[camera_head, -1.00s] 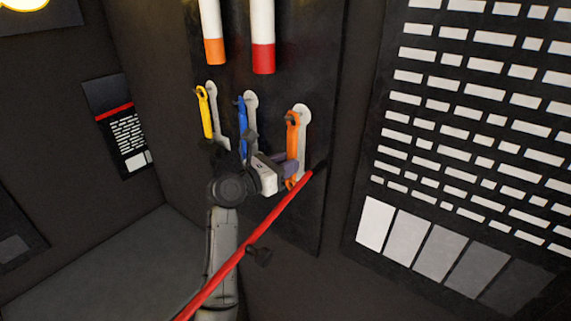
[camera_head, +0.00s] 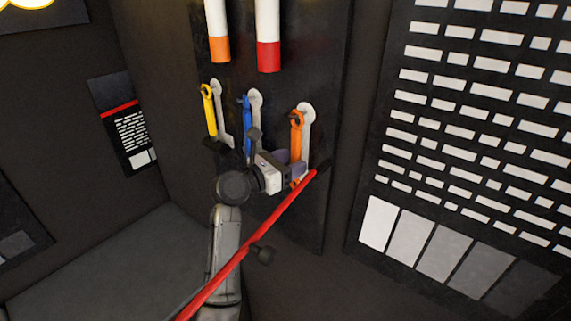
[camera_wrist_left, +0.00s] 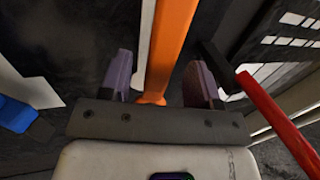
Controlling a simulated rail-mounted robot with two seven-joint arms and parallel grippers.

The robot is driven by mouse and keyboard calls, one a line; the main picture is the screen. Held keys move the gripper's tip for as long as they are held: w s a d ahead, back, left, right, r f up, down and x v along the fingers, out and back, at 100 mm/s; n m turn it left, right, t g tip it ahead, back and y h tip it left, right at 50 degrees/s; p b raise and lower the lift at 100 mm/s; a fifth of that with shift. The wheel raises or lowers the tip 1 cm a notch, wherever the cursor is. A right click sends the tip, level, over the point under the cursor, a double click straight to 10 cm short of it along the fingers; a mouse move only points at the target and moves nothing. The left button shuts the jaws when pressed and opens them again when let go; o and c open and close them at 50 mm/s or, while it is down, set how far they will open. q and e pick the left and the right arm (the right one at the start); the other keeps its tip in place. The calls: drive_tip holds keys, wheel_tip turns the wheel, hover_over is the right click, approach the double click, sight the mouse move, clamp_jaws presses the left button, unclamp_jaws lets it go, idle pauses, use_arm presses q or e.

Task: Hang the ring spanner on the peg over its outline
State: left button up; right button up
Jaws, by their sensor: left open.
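The orange spanner (camera_head: 296,140) hangs upright on the dark board, in front of a white outline (camera_head: 306,118) that shows beside and above it. Its upper end seems to be at a peg; its lower end is partly hidden by my gripper. My left gripper (camera_head: 290,164) is at the lower part of the spanner. In the left wrist view the orange shaft (camera_wrist_left: 166,55) runs between the two spread purple fingers (camera_wrist_left: 158,80), with gaps on both sides. My right gripper is not in view.
A blue spanner (camera_head: 246,118) and a yellow spanner (camera_head: 208,110) hang to the left near white outlines. A red bar (camera_head: 250,240) crosses diagonally close to my gripper; its dark end lies just right of it. It also shows in the wrist view (camera_wrist_left: 275,120).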

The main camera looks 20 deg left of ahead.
use_arm(q)
drive_tip(key=b+v, duration=0.4)
drive_tip(key=v, duration=1)
